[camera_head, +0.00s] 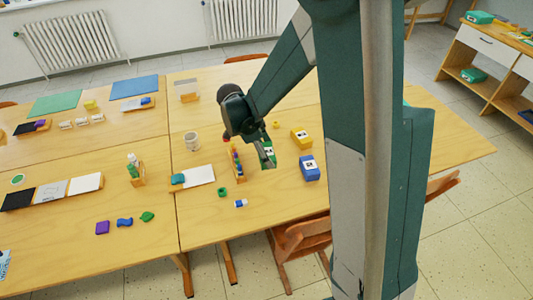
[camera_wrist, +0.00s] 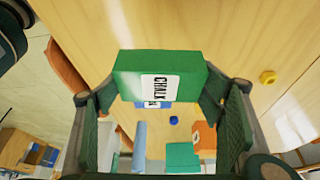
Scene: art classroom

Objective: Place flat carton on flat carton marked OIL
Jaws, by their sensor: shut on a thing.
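My gripper (camera_wrist: 160,92) is shut on a flat green carton (camera_wrist: 185,68) with a white label reading CHALK. The green carton also shows in the head view (camera_head: 268,150), held above the table. A blue carton (camera_head: 310,173) with a white label lies on the table to the right of my gripper. A yellow carton (camera_head: 301,140) with a label lies just behind it. In the wrist view, a blue labelled thing (camera_wrist: 139,104) shows partly behind the green carton. I cannot read OIL on any label.
A rack of coloured pieces (camera_head: 236,160) stands close left of my gripper. A green ring (camera_head: 222,191) and a small blue-and-white piece (camera_head: 240,203) lie nearer the front edge. A chair (camera_head: 300,240) stands at the front edge.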

